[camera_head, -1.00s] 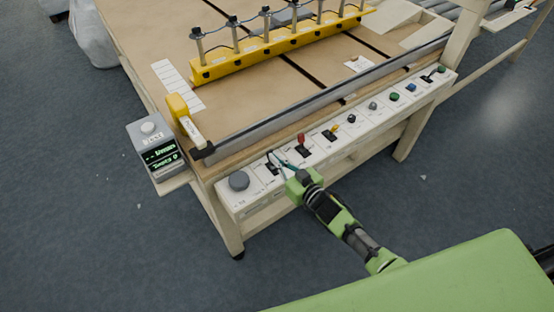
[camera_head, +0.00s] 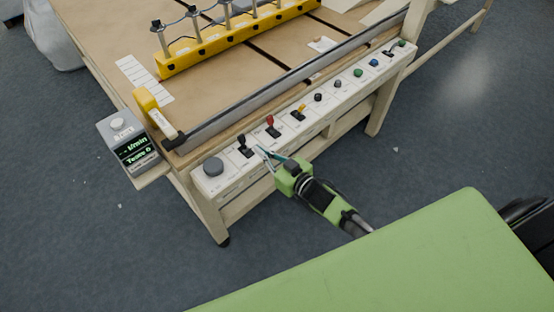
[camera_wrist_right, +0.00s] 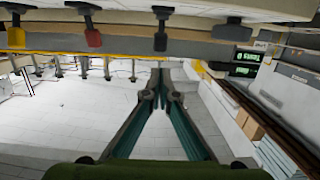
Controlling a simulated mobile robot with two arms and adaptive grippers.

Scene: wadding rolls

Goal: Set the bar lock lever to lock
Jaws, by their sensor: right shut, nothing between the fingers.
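The sloped white control panel (camera_head: 228,182) runs along the table's front edge and carries several levers and knobs. A black-handled lever (camera_head: 242,142) stands up from its slot near the panel's left end; it also shows in the right wrist view (camera_wrist_right: 160,28). Its label is too small to read, so I cannot confirm it is the bar lock lever. My right gripper (camera_head: 260,151) is shut and empty, its fingertips just right of this lever and apparently clear of it. In the wrist view the gripper's fingertips (camera_wrist_right: 160,72) meet below the lever. My left gripper is out of view.
A grey knob (camera_head: 213,167) sits left of the black lever. A red lever (camera_head: 270,124) and a yellow lever (camera_head: 300,109) stand to its right. A metal bar (camera_head: 290,92) with a yellow handle (camera_head: 146,102) lies behind the panel. A display box (camera_head: 130,146) is at the left.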

